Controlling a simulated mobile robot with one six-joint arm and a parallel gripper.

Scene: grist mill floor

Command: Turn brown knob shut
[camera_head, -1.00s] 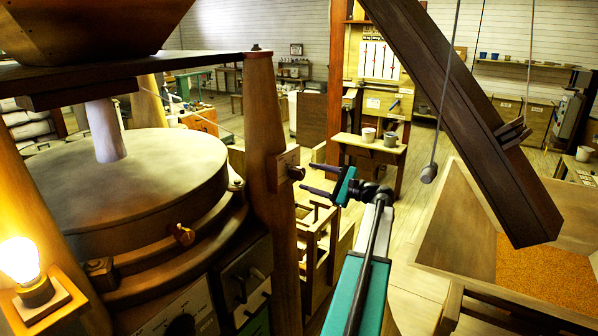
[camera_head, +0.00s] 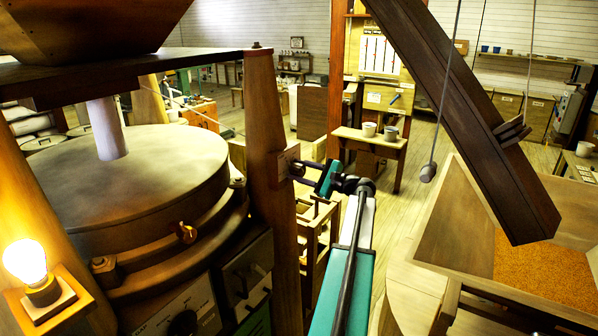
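The brown knob (camera_head: 297,170) is small and dark. It sits on a pale wooden plate (camera_head: 284,161) on the side of the thick wooden post (camera_head: 264,120), left of centre. My gripper (camera_head: 299,171) reaches in from the right with its two dark fingers at the knob, one above and one below. The knob is partly hidden by the fingers. I cannot tell whether the fingers press on it or stand a little apart from it.
The round millstone housing (camera_head: 130,185) with a small brass knob (camera_head: 187,233) stands left. A lit bulb (camera_head: 25,260) is at lower left. A dark slanted beam (camera_head: 465,120) and a hanging cord weight (camera_head: 429,172) are right, near a grain bin (camera_head: 470,215). Wooden frames stand below my gripper.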

